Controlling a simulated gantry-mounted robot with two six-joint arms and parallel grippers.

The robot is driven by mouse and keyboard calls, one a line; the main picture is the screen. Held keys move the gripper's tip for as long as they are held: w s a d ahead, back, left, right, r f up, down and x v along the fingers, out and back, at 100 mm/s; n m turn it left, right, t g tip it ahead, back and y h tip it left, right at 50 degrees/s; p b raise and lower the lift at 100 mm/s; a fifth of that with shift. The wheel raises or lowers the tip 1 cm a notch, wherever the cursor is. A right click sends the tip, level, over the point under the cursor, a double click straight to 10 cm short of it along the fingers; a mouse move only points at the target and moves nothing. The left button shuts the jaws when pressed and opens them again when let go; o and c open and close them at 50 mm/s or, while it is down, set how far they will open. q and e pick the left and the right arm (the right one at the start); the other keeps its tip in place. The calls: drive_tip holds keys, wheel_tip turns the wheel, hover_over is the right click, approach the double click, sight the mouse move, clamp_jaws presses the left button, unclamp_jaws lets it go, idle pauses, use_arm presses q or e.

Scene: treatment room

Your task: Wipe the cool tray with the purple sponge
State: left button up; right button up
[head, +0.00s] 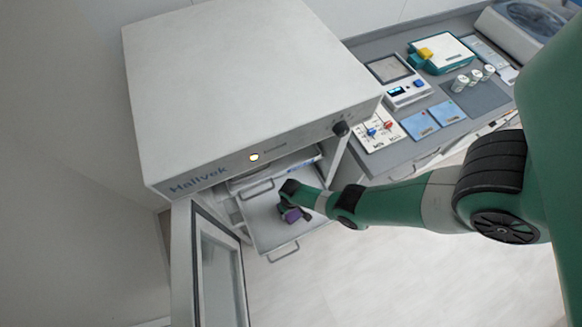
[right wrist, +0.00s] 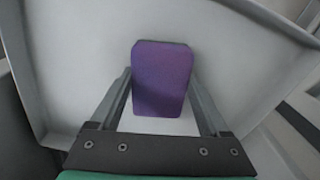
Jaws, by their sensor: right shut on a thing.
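The purple sponge (head: 292,214) is in my right gripper (head: 298,208), over the pulled-out tray (head: 266,228) of the white cabinet. In the right wrist view, the purple sponge (right wrist: 162,78) sits between the two fingers of my right gripper (right wrist: 162,100), which are shut on it. The pale tray (right wrist: 85,60) with raised rims lies behind and around the sponge there. I cannot tell whether the sponge touches the tray floor. My left gripper does not show in the head view.
The white cabinet (head: 250,70) has its glass door (head: 215,270) open at the left. Another tray (head: 262,178) sits higher inside.

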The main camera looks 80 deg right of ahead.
drive_tip(key=r, duration=0.1)
drive_tip(key=r+p, duration=0.1)
drive_tip(key=w+d+r+p, duration=0.1)
drive_tip(key=r, duration=0.1)
wheel_tip(320, 180, up, 4)
drive_tip(key=p, duration=0.4)
drive_tip(key=shift+f, duration=0.25)
drive_tip(key=shift+s, duration=0.1)
